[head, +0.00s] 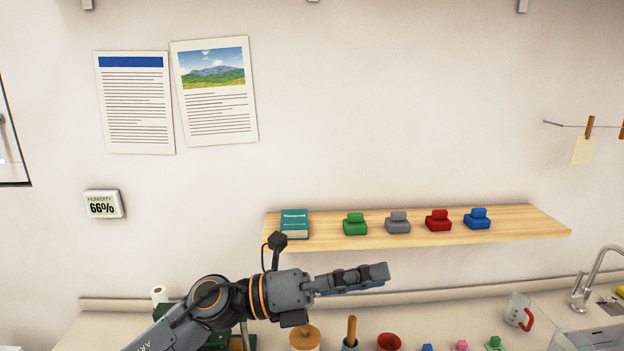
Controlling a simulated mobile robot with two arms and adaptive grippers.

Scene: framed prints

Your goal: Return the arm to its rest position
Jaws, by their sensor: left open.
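My left arm comes in from the lower left. Its gripper (375,277) points to the right, just in front of and below the wooden shelf (420,240). The gripper is open, and I see nothing between its fingers. The arm's wrist and links hide part of the counter behind it. My right gripper is not in view.
On the shelf are a teal book (294,223) and green (355,225), grey (398,223), red (438,222) and blue (477,219) clips. Below, the counter (455,312) holds a wooden-lidded jar (305,340), a red pot (389,342) and a measuring cup (517,312).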

